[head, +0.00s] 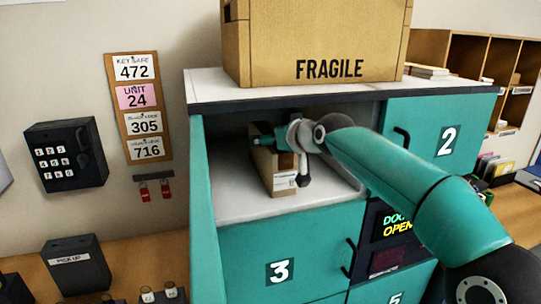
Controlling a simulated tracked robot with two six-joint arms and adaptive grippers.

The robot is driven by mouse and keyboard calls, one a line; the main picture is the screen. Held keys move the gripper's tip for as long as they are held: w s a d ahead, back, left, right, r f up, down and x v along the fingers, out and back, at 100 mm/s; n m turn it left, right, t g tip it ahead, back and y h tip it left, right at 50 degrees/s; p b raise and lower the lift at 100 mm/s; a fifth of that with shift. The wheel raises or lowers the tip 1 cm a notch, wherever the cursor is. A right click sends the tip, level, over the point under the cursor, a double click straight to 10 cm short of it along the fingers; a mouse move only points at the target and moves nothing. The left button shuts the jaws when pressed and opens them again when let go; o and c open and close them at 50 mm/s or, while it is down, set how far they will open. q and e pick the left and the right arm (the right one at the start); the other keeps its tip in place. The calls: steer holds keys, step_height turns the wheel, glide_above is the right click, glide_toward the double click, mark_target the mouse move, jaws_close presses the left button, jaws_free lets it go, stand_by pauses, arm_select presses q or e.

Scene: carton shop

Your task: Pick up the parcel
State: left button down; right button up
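A small brown cardboard parcel (268,168) with a white label on its near end stands on the white floor of the open upper left locker compartment (235,204). My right arm comes in from the right and reaches into this compartment. My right gripper (288,150) is at the parcel's upper right side, overlapping it in the view. Its fingers are small and partly hidden, so I cannot tell whether they are closed on the parcel. My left gripper is not in view.
A large carton marked FRAGILE (325,35) stands on the locker top above the compartment. Closed doors 2 (428,128) and 3 (310,248) border the opening. A screen (397,225) reads "DOOR OPEN". A black keypad box (66,153) hangs on the left wall.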

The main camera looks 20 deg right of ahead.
jaws_close()
steer(key=shift+r, duration=0.15)
steer(key=shift+d+r, duration=0.1)
steer(key=shift+r, duration=0.05)
stand_by(0.4)
